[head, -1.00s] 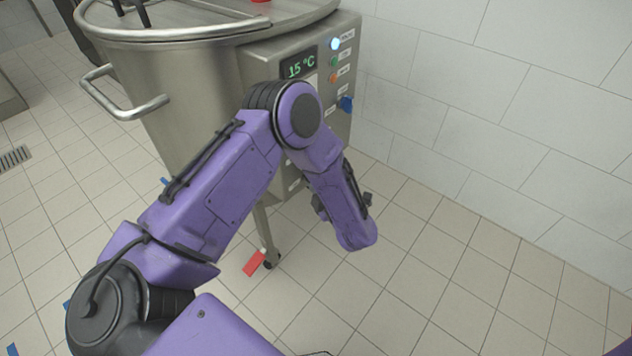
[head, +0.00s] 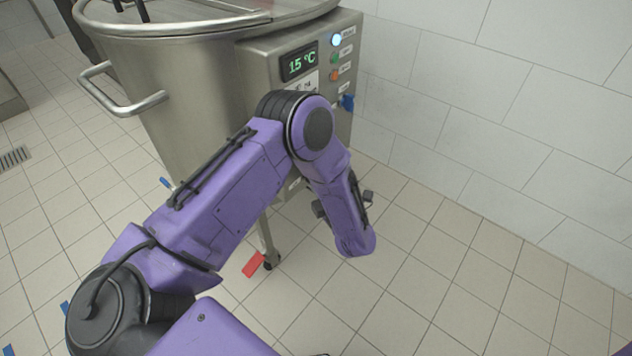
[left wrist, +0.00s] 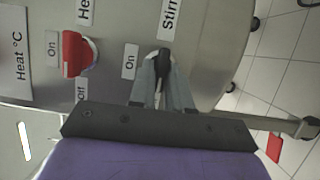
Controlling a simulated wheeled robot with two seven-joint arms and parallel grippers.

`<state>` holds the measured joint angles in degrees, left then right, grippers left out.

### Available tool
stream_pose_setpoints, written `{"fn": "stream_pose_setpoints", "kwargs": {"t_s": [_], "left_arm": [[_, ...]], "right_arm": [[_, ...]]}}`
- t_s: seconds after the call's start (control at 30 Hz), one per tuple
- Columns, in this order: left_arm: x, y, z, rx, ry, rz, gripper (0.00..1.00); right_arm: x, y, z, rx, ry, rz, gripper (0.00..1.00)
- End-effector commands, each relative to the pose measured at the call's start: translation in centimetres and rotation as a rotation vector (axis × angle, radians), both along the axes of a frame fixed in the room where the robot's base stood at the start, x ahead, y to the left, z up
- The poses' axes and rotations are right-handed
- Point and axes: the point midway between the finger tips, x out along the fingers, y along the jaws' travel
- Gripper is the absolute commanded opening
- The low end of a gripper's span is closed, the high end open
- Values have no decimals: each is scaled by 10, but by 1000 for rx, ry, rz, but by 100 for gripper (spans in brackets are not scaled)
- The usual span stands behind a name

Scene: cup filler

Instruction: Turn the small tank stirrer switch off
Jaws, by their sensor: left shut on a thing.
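The small tank (head: 190,90) is a steel vessel with a control box on its right side. In the left wrist view, the black stirrer switch (left wrist: 164,60) sits below a label reading "Stirr", partly cut off, with an "On" label to its left. My left gripper (left wrist: 161,78) is shut on this switch, its fingers covering much of it, so its exact setting cannot be told. A red switch (left wrist: 76,54) marked On and Off, beside a Heat label, is to its left. In the head view my purple left arm hides the gripper and the stirrer switch.
A white tiled wall (head: 500,110) stands at right. A loop handle (head: 125,100) sticks out left. Floor at lower right is clear.

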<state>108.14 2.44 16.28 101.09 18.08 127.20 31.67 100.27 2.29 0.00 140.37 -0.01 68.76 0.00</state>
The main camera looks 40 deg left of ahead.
Motion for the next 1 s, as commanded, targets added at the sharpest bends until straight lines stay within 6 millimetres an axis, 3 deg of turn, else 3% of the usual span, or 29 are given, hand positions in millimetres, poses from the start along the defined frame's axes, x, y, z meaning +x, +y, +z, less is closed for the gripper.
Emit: {"fn": "stream_pose_setpoints", "kwargs": {"t_s": [0.13, 0.17, 0.2, 0.23, 0.57, 1.0], "left_arm": [[-1, -1, -1, -2, 3, 0, 0], [-1, -1, -1, -1, 4, 0, 24], [-1, 0, -1, -1, 4, 0, 37], [-1, 0, -1, 0, 4, 0, 38], [-3, -6, 0, -1, 3, -2, 38], [-44, -87, -1, 0, 4, -3, 38]], "right_arm": [[0, 0, 0, 0, 0, 0, 49], [0, 0, 0, 0, 0, 0, 49], [0, 0, 0, 0, 0, 0, 49], [0, 0, 0, 0, 0, 0, 49], [0, 0, 1, 0, 0, 0, 49], [0, 0, 8, 0, 0, 0, 49]]}}
